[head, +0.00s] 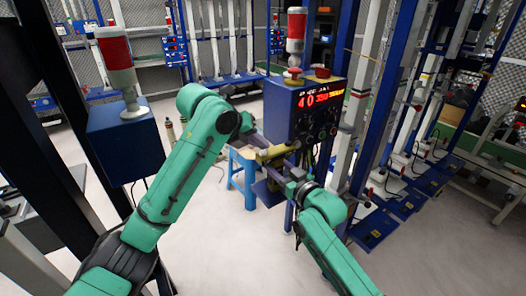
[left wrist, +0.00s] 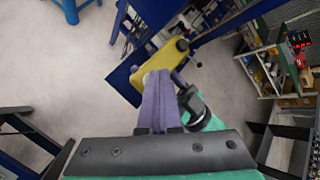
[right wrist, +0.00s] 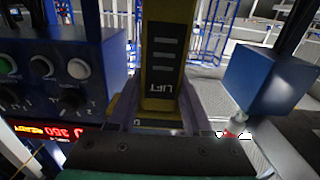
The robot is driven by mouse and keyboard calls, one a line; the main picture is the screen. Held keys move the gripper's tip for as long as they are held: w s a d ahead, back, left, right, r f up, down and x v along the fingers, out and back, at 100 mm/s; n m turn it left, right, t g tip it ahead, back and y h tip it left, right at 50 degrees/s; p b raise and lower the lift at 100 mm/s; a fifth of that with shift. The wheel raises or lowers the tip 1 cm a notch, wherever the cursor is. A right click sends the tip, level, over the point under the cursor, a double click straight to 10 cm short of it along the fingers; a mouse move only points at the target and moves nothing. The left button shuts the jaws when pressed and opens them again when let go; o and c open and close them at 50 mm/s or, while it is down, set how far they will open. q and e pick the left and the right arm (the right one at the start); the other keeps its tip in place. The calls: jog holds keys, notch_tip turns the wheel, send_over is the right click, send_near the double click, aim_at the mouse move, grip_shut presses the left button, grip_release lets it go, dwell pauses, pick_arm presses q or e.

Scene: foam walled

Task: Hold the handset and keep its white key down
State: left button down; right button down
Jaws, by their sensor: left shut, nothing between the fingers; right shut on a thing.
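The yellow handset (right wrist: 164,30) has a dark face panel with grey bars and the word LIFT. It stands between the purple fingers of my right gripper (right wrist: 153,118), which is shut on it. In the head view the handset (head: 276,152) is small, beside my right gripper (head: 275,172). My left gripper (left wrist: 158,80) is shut and empty, its fingertips at the near end of the yellow body (left wrist: 165,56). A small pale patch (left wrist: 147,78) shows beside these fingertips; it may be the white key. I cannot tell whether it is pressed. In the head view my left gripper (head: 254,141) is close to the handset.
A blue stool (head: 240,170) is below. A blue box with a red-and-white lamp (head: 122,135) stands at left. Blue racks line the right. The floor in front is clear.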

pick_arm(q)
jog(key=shift+f, duration=0.5)
dwell(1.6)
dwell(0.3)
jog(key=shift+r, duration=1)
jog(key=shift+r, duration=2.5)
pick_arm(e)
jog(key=shift+c, duration=1.2)
grip_release()
